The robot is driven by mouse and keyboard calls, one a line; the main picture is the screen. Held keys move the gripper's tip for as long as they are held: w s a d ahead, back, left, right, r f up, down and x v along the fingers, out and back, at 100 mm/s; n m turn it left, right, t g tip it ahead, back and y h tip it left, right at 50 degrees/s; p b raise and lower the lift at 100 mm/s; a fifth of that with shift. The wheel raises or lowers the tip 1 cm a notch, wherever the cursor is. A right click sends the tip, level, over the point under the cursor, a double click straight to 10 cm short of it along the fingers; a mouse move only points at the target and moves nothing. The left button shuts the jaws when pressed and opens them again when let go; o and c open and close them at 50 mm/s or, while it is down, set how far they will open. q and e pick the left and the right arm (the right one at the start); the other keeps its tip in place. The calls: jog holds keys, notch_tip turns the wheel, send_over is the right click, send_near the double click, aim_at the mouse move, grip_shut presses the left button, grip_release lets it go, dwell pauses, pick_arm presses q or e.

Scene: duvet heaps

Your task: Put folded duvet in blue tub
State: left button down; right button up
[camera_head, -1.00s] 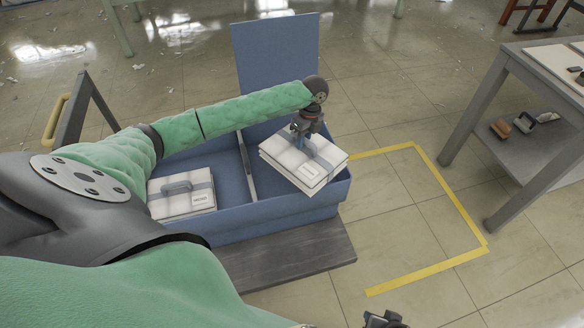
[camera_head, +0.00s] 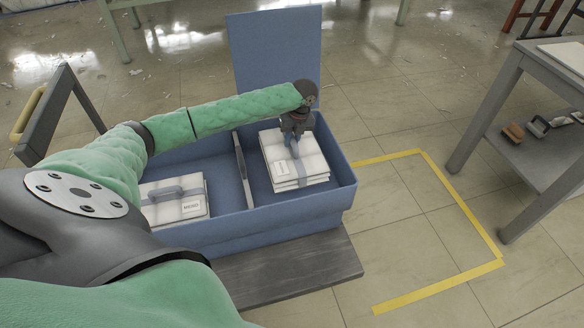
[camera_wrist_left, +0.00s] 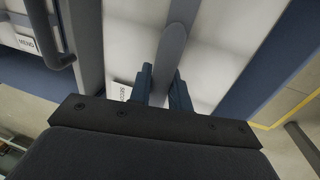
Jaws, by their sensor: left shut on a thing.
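A white folded duvet (camera_head: 295,165) with a blue-grey strap and a label is inside the right compartment of the blue tub (camera_head: 285,210), fairly flat. Whether it touches the tub's floor I cannot tell. My left gripper (camera_head: 293,132) is above it, shut on its strap handle. In the left wrist view the gripper's fingers (camera_wrist_left: 162,90) are on either side of the strap handle (camera_wrist_left: 172,48), over the white duvet (camera_wrist_left: 205,75). A second folded duvet (camera_head: 165,210) with a strap and label lies in the left compartment. My right gripper is not in view.
A divider (camera_head: 243,170) splits the tub, and a raised blue panel (camera_head: 275,60) stands at its back. The tub sits on a grey platform (camera_head: 295,270). Yellow tape (camera_head: 455,200) marks open floor at right, beside a grey table (camera_head: 500,110).

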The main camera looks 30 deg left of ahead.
aim_at(292, 156)
pick_arm(q)
notch_tip(292, 156, down, 8)
jog(key=shift+f+b, duration=0.2)
jog(key=shift+b, duration=0.1)
jog(key=shift+f, duration=0.3)
jog(key=c, duration=1.3)
grip_release()
jog(key=r, duration=0.4)
jog(key=w+d+r, duration=0.1)
jog(key=r, duration=0.7)
jog(key=shift+w+d+p, duration=0.3)
jog(key=shift+w+p, duration=0.1)
